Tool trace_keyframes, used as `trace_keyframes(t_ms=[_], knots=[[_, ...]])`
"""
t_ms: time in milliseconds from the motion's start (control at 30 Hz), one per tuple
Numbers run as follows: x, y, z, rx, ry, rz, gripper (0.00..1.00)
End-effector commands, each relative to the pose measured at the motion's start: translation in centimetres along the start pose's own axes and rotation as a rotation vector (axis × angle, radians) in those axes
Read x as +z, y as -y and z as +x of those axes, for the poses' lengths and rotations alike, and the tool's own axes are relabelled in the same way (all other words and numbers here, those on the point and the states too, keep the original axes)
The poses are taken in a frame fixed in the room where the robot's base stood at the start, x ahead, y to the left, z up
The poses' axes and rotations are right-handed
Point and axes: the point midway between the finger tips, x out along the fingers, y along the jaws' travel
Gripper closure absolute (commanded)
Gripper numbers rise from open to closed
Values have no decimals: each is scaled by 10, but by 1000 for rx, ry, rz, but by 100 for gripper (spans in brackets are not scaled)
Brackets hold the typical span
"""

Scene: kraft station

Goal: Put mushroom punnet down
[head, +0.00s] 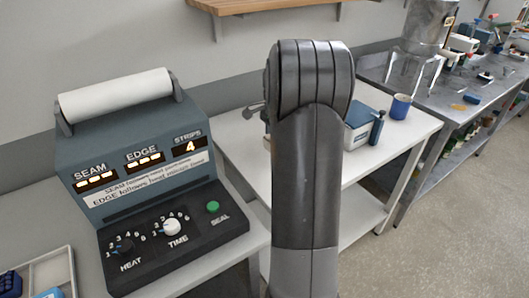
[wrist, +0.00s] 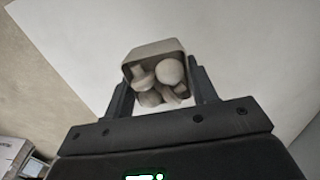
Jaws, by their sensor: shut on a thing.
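The mushroom punnet (wrist: 150,50) is a small grey-beige tray holding several pale mushrooms. In the wrist view it sits between the two dark fingers of my gripper (wrist: 161,84), which is shut on it. A white surface lies beyond the punnet; I cannot tell whether the punnet touches it. In the head view my arm stands in front and hides the punnet and most or all of my gripper.
In the head view, a white table (head: 407,132) behind my arm bears a blue mug (head: 400,106) and a blue-and-white device (head: 358,125). A sealing machine (head: 150,165) stands at left. A steel bench (head: 465,100) stands at right.

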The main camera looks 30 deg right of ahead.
Motion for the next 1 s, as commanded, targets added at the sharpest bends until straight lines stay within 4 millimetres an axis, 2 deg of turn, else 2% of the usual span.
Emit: trace_keyframes(t_ms=[100, 267, 367, 633, 1000], knots=[[12, 19, 14, 1, 0, -3, 70], [20, 31, 22, 0, 0, -1, 70], [21, 32, 27, 1, 1, 0, 70], [21, 31, 61, 1, 1, 1, 70], [20, 32, 66, 0, 0, 0, 70]])
